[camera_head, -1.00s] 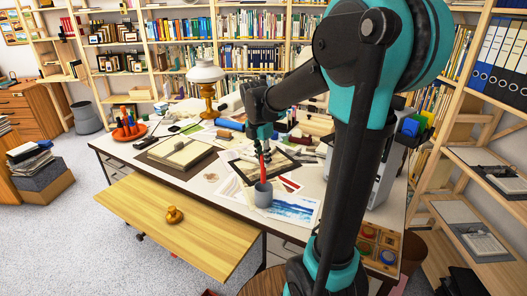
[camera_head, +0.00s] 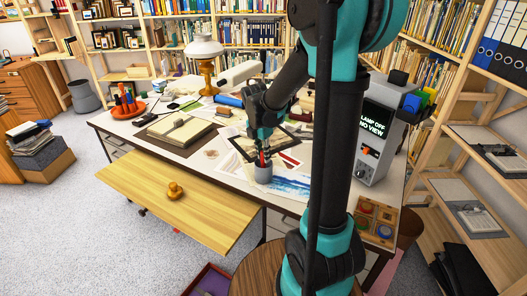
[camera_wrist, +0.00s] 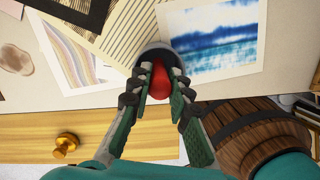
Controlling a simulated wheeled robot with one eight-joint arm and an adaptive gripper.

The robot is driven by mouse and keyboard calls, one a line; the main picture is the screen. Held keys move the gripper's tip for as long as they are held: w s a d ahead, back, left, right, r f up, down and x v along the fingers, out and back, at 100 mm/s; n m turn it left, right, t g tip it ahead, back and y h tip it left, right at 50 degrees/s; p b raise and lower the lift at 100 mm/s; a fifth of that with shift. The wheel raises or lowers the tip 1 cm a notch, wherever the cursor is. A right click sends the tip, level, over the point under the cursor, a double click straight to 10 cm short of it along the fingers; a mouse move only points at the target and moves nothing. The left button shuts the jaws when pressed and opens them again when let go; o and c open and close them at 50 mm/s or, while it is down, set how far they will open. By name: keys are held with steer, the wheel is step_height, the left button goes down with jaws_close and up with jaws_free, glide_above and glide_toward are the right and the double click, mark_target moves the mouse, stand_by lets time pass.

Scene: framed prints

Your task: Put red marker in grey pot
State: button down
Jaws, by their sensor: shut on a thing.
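My gripper (camera_head: 263,146) is shut on the red marker (camera_head: 262,158) and holds it upright over the grey pot (camera_head: 263,175). In the head view the marker's lower part passes out of sight at the pot's rim, so its lower end seems to be inside. In the wrist view the marker (camera_wrist: 159,80) shows end-on between the fingertips (camera_wrist: 157,88). The pot stands upright near the desk's front edge.
Prints, including a blue seascape (camera_head: 293,186), lie around the pot. A pulled-out wooden drawer (camera_head: 150,195) juts out in front. An orange dish (camera_head: 128,112) with markers, a lamp (camera_head: 204,55) and a grey machine (camera_head: 376,140) stand on the desk (camera_head: 115,126). Paper clutter leaves little clear room.

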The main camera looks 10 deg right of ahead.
steer(key=c, duration=1.3)
jaws_free()
steer(key=shift+a, duration=0.1)
steer(key=shift+s+a, duration=0.4)
steer(key=shift+a, duration=0.1)
